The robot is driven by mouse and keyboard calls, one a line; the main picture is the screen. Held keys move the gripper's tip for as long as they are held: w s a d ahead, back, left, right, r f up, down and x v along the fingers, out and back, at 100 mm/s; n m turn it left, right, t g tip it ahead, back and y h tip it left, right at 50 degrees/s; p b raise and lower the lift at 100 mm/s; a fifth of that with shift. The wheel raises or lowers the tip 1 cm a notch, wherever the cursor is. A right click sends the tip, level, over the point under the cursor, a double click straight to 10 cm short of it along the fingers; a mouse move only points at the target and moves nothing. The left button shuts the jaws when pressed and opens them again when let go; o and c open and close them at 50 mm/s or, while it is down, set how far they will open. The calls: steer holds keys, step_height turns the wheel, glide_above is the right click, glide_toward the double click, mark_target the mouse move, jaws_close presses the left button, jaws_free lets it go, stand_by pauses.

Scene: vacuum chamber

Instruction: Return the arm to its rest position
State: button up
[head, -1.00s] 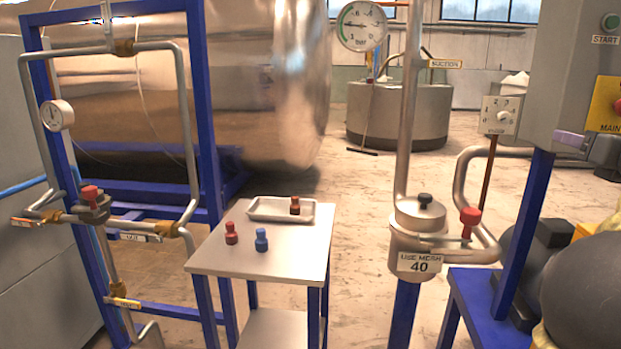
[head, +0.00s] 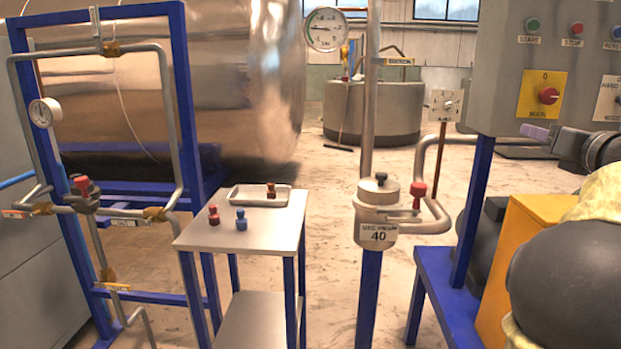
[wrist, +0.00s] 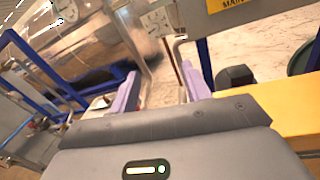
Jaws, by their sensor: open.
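My gripper (wrist: 160,90) shows in the wrist view with its two purple fingers apart and nothing between them. In the head view my gripper (head: 538,134) is at the right, in front of the grey control box, with a purple finger pointing left. My arm's dark rounded link and yellow cover fill the lower right of the head view. The gripper touches nothing that I can see.
A small table (head: 250,228) bears a tray (head: 245,196), red and blue knobs, and a brown one in the tray. A strainer (head: 378,205) on a pipe stands mid-right. The control box (head: 555,60) and yellow block (head: 530,225) are close to my arm.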

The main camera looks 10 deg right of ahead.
steer(key=w+a+f+m+h, duration=0.25)
steer(key=w+f+m, duration=0.2)
steer(key=m, duration=0.25)
steer(key=w+a+f+m+h, duration=0.1)
steer(key=w+a+f+m, duration=0.2)
steer(key=f+m, duration=0.3)
steer(key=a+f+m+g, duration=0.6)
steer(key=a+f+m, duration=0.55)
steer(key=f, duration=0.45)
steer(key=s+a+f+m+g+y, duration=0.5)
steer(key=s+a+f+m+g, duration=0.4)
steer(key=s+a+f, duration=1.1)
step_height(320, 180, up, 34)
steer(key=w+p, duration=0.1)
steer(key=p, duration=3.1)
steer(key=shift+a+f, duration=0.15)
steer(key=shift+a, duration=0.25)
